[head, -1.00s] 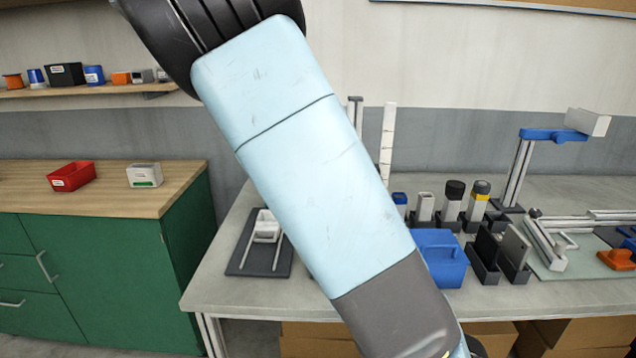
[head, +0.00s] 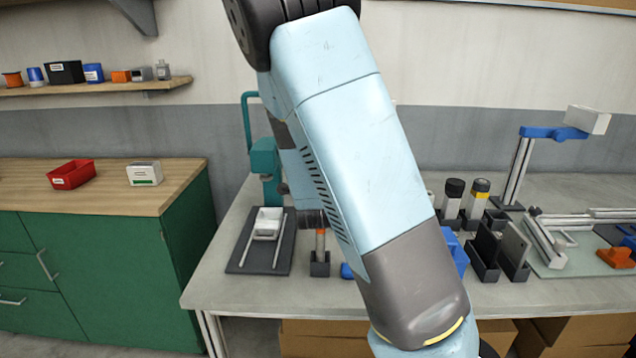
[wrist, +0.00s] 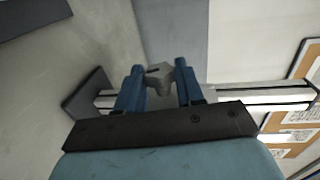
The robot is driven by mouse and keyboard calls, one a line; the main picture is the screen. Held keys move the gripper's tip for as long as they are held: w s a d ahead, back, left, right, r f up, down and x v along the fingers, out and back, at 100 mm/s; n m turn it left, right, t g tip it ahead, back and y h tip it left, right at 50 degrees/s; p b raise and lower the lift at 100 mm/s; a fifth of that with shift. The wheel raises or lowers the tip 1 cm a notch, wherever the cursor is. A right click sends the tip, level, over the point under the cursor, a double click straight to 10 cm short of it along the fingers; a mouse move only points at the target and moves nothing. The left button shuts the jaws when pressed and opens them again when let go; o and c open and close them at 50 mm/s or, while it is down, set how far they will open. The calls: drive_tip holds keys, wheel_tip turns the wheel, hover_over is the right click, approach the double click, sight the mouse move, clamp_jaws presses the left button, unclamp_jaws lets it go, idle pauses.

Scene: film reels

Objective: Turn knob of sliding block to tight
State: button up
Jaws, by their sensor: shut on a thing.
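In the wrist view, my gripper (wrist: 159,68) has two blue fingers, one on either side of a small grey knob (wrist: 160,82). It is shut on this knob. A pale metal post (wrist: 265,95) runs sideways across the picture behind the fingers, from a dark base plate (wrist: 88,94). The sliding block itself is hidden behind the fingers and the black gripper body. I cannot read the knob's turn angle. In the head view, my own arm covers the gripper, the knob and the post.
In the head view, a teal machine (head: 264,160) stands at the back left of the grey table (head: 215,290). A dark tray (head: 243,258) lies in front of it. A blue container (head: 457,255) and black holders (head: 484,252) stand right of my arm. A red bin (head: 71,176) sits on the green cabinet.

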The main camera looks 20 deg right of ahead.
drive_tip(key=shift+s+f, duration=0.15)
drive_tip(key=shift+f, duration=0.1)
drive_tip(key=o, duration=1)
drive_tip(key=shift+r, duration=0.15)
drive_tip(key=shift+o, duration=0.2)
